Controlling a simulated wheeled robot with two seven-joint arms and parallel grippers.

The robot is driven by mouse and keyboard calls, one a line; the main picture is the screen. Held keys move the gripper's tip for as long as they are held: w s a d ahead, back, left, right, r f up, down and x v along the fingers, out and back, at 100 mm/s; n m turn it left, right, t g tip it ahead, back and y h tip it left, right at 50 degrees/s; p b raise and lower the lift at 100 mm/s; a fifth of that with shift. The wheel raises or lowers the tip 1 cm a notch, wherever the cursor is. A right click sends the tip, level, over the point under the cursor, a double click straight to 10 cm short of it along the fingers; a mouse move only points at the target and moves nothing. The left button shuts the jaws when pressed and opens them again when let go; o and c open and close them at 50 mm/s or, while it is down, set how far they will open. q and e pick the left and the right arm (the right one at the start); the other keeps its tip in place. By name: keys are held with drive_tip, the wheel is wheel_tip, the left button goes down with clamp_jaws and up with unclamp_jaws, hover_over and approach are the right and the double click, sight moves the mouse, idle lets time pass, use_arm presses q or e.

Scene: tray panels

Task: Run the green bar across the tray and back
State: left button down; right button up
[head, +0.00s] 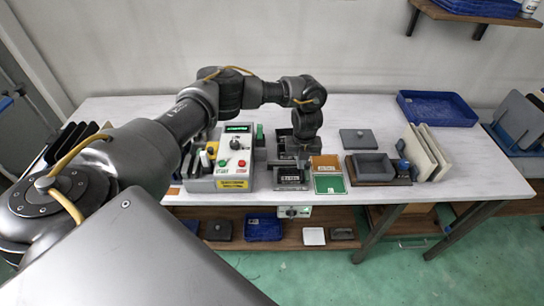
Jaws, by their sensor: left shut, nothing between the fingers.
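My left arm reaches over the white table, and its gripper (304,156) points down among the small black trays. The gripper is shut and empty; its fingertips are small and dark here. A black tray (291,178) with a label lies just below and left of it, and another dark tray (284,138) lies behind. A flat green panel with a pale frame (330,184) lies to the right of the front tray. A small upright green piece (260,131) stands beside the control box. I cannot tell which green piece is the bar. My right gripper is out of view.
A control box (236,158) with buttons and a green display stands left of the trays.

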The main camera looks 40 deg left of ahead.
use_arm(q)
drive_tip(key=shift+s+a+p, duration=0.25)
drive_tip(key=shift+a+p, duration=0.05)
drive_tip(key=shift+a, duration=0.05)
wheel_tip(320, 180, up, 7)
drive_tip(key=p, duration=0.5)
drive_tip(key=shift+p, duration=0.3)
idle(0.5)
